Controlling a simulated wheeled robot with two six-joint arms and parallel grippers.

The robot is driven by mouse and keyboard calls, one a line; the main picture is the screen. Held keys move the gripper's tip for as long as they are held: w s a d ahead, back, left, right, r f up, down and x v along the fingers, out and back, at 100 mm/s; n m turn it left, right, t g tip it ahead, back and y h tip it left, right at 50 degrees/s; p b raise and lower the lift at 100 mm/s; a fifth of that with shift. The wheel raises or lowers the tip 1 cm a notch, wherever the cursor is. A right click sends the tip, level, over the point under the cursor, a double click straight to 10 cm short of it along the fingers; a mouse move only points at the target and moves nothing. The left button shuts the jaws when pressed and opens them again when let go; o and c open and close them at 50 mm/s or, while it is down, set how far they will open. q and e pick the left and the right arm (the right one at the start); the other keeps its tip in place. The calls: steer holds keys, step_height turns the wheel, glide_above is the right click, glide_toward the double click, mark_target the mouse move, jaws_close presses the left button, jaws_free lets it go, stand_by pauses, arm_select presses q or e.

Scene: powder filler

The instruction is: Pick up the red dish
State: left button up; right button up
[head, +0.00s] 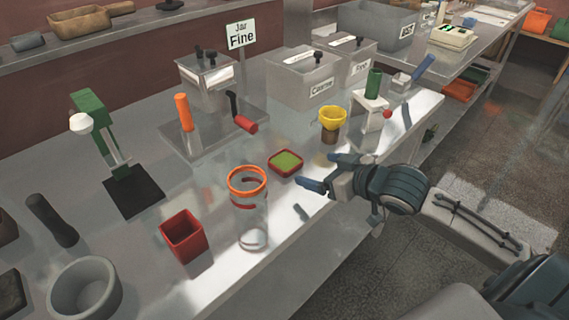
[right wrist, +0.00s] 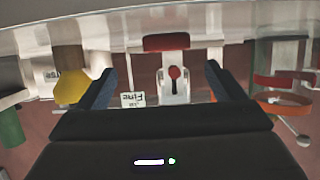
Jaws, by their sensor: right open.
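The red dish (head: 286,163) is a shallow square dish with green inside, lying on the metal table near its middle. My right gripper (head: 322,172) is open and empty, just right of the dish, with its blue fingers pointing toward it. In the right wrist view the dish (right wrist: 166,42) shows edge-on beyond and between the spread fingers (right wrist: 160,78); they do not touch it. My left gripper is not in view.
A clear jar with an orange rim (head: 247,182) stands close left of the dish. A yellow funnel (head: 332,117) stands behind the gripper. A red square cup (head: 183,236) is at front left. Bare table lies between dish and back tray (head: 190,150).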

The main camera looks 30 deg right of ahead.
mark_target(286, 163)
steer(key=shift+w+a+f, duration=0.15)
steer(key=shift+w+a, duration=0.05)
steer(key=shift+w, duration=0.2)
steer(key=shift+x, duration=2)
steer(key=shift+w+a, duration=0.2)
steer(key=shift+a, duration=0.1)
steer(key=x, duration=0.2)
steer(key=shift+w+a+f, duration=0.1)
steer(key=shift+w+a, duration=0.15)
steer(key=shift+w+a+f, duration=0.2)
steer(key=shift+w+f, duration=0.05)
steer(key=shift+w, duration=0.2)
steer(key=shift+c, duration=1.3)
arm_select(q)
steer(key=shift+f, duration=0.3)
arm_select(e)
steer(key=c, duration=0.8)
